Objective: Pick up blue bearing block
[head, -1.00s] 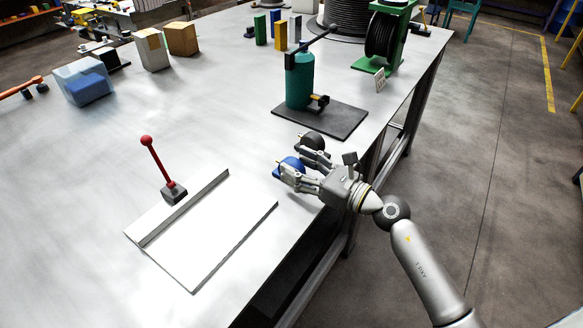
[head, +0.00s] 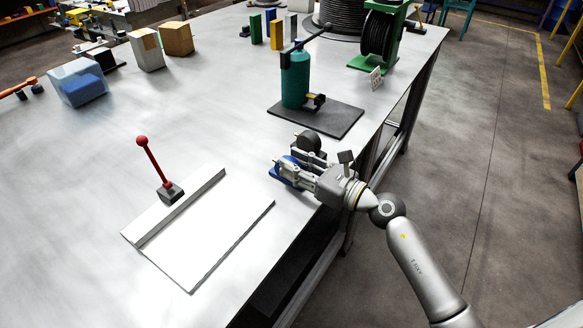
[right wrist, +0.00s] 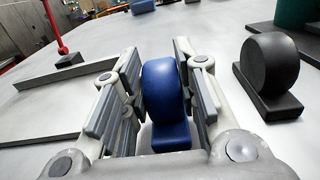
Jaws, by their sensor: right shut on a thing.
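The blue bearing block (head: 283,176), a rounded upright on a flat foot, stands near the table's right edge. My right gripper (head: 292,170) is shut on it from the edge side and hides much of it in the head view. In the right wrist view, the blue bearing block (right wrist: 166,95) stands upright between the grey finger pads of my right gripper (right wrist: 160,90). I cannot tell whether its foot touches the table. My left gripper is in no view.
A similar dark grey block (right wrist: 268,72) stands close beside the right gripper. A teal press (head: 297,80) on a dark plate lies beyond. A white bending plate (head: 205,245) and a red-knobbed lever (head: 155,165) lie to the left. The table's middle is clear.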

